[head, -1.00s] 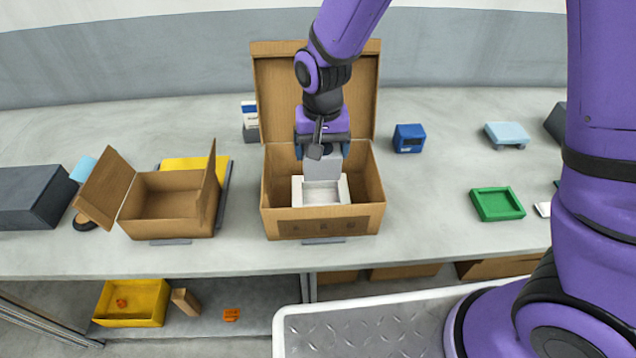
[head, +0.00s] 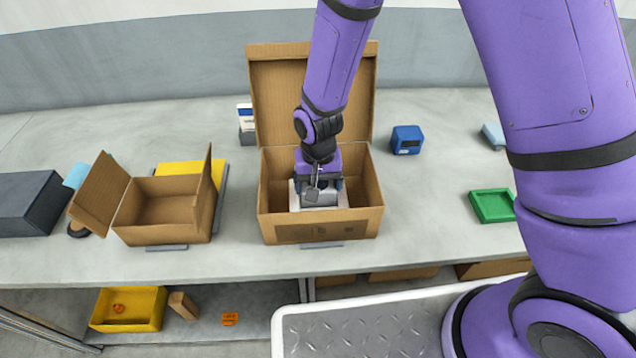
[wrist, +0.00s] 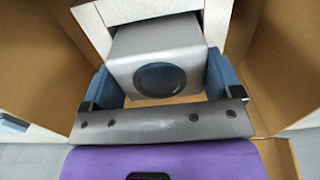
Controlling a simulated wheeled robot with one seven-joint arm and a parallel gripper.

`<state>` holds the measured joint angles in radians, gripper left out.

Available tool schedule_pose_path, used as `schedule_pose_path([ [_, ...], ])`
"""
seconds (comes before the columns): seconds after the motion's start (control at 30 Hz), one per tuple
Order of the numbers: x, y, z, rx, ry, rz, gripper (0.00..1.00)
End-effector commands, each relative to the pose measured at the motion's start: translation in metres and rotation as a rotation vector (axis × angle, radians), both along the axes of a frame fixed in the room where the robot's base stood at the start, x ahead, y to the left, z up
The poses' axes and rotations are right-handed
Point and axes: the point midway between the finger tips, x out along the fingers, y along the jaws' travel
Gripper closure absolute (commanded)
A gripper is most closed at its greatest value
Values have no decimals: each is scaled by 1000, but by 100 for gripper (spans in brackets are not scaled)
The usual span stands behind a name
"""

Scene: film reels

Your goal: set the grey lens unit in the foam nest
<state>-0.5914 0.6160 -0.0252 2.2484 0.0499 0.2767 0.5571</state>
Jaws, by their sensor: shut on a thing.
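The grey lens unit (wrist: 158,60) is a box with a dark round lens, held between the blue fingers of my gripper (wrist: 160,92). In the head view my gripper (head: 319,190) is down inside the large open cardboard box (head: 322,230). The pale foam nest (wrist: 91,26) is in that box, just beyond and around the far part of the unit in the wrist view. In the head view its pale edge (head: 343,200) shows beside my gripper, with the unit low at its opening. I cannot tell whether the unit rests on the nest's floor.
The large box's lid (head: 262,100) stands open behind my arm. A smaller open cardboard box (head: 160,234) is to the left. A blue cube (head: 407,139) and a green tray (head: 491,206) are to the right. The bench between them is clear.

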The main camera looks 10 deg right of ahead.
Motion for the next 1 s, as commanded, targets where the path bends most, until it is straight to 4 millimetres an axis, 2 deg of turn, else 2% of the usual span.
schedule_pose_path([
  [0.37,0,0,-4,0,0,0,58],
  [0.4,0,0,-5,0,0,0,13],
  [0.47,0,0,-5,0,0,1,0],
  [0.77,0,0,-2,1,-1,0,0],
  [0.87,1,1,7,2,-3,1,0],
  [1.0,0,1,27,3,-3,1,0],
])
